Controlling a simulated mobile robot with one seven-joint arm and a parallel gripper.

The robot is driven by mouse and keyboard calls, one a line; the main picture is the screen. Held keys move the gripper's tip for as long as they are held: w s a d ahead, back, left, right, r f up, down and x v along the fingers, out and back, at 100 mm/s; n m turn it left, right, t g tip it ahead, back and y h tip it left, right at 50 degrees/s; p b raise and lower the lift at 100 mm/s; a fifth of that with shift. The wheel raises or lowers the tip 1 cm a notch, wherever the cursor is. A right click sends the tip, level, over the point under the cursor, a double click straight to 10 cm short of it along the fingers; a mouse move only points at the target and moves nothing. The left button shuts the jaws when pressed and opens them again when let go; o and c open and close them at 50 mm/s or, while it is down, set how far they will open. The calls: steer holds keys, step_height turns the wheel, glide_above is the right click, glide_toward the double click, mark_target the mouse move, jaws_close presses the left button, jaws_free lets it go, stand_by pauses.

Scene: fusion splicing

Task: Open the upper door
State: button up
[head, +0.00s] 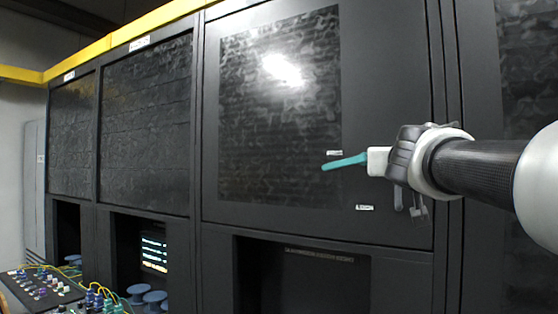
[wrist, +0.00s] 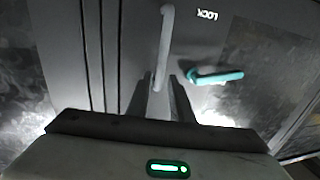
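The upper door (head: 390,80) is a dark panel with a patterned, glossy window, and it looks closed in the head view. A teal lever (head: 345,162) lies nearly horizontal on the door's right part; it also shows in the wrist view (wrist: 218,77), right of my fingers. My gripper (head: 402,165) is at the door's right side, just right of the lever. In the wrist view, a grey bar handle (wrist: 165,45) runs upward from between my gripper's fingers (wrist: 158,85). The fingertips stand apart on either side of it. Contact with the handle is not clear.
A LOCK label (wrist: 207,14) sits near the lever. Below the door is a dark open bay (head: 300,280). Other cabinets (head: 145,130) stand to the left. A control panel (head: 45,290) with knobs and cables is at the lower left.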

steer(key=p+x, duration=0.1)
steer(key=x, duration=0.4)
steer(key=shift+w+d, duration=0.15)
steer(key=shift+w, duration=0.2)
jaws_close()
